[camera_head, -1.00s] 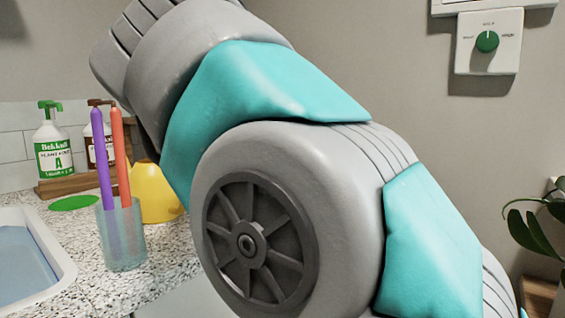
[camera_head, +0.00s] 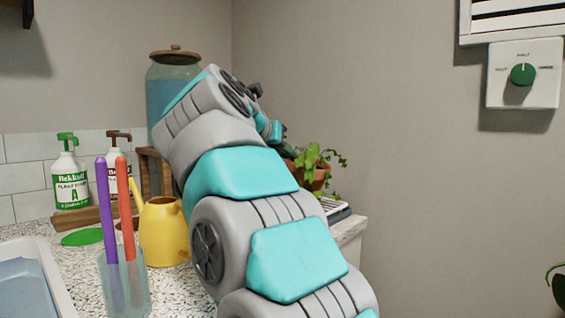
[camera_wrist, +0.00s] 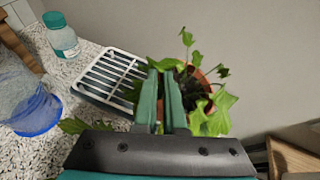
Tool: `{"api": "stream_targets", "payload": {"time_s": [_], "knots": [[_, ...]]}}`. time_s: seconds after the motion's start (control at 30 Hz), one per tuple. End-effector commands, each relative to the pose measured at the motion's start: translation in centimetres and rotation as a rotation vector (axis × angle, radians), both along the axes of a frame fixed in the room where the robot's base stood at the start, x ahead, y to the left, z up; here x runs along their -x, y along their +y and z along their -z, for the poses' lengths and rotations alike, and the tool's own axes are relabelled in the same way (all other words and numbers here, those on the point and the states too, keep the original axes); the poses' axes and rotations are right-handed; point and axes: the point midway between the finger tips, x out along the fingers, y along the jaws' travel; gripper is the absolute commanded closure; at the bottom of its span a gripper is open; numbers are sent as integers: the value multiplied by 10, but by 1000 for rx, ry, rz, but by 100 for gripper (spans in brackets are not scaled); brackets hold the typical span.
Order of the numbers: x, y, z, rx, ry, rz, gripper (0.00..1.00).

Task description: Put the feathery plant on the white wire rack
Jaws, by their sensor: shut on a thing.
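A plant with lobed, ivy-like green leaves (camera_head: 318,156) grows in a terracotta pot (camera_head: 313,177), partly behind my arm. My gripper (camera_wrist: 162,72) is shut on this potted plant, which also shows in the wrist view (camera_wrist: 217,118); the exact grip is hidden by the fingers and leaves. The leaves look broad rather than feathery. The white wire rack (camera_wrist: 108,78) lies on the counter just left of the fingers in the wrist view. In the head view a corner of the rack (camera_head: 336,209) shows below the pot, which appears above and beside it.
On the counter stand a yellow watering can (camera_head: 165,235), a clear cup (camera_head: 125,285) with purple and orange sticks, pump bottles (camera_head: 70,180) and a large lidded jar (camera_head: 165,95). A sink (camera_head: 25,285) is front left. Bare wall is right of the counter's end.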

Motion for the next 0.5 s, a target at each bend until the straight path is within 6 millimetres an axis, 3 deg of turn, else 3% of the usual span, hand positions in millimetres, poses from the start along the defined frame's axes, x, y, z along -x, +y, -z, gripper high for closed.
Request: {"api": "stream_targets", "payload": {"time_s": [0.2,0.5], "knots": [[-27,7,-1,-1,-3,1,100],[-39,11,3,2,0,1,100]]}}
